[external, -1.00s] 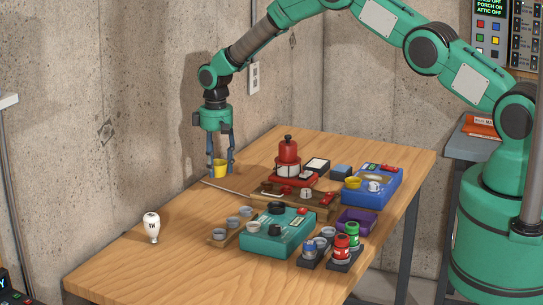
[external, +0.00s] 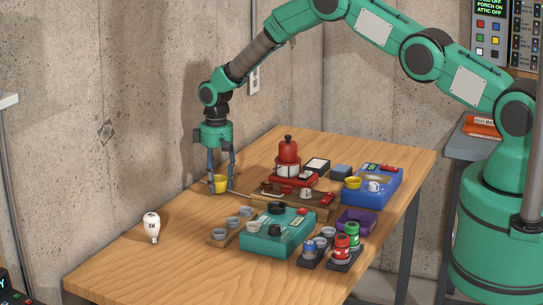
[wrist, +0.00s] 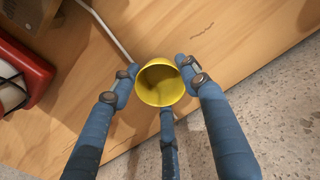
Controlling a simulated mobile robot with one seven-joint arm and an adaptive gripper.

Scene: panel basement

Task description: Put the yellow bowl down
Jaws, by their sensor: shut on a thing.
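The yellow bowl (external: 219,184) is between the fingers of my gripper (external: 221,187), near the table's back-left edge. In the wrist view the yellow bowl (wrist: 160,84) shows its open mouth, with blue fingers of my gripper (wrist: 160,82) closed around it. In the external view the bowl is very low over the wooden table (external: 150,232); I cannot tell whether it touches the top.
A thin pale rod (external: 238,194) lies just right of the held bowl. A wooden tray (external: 320,207), a teal box (external: 262,243) and a blue box (external: 386,195) stand further right. A light bulb (external: 152,228) stands at the front left. The wall is close behind.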

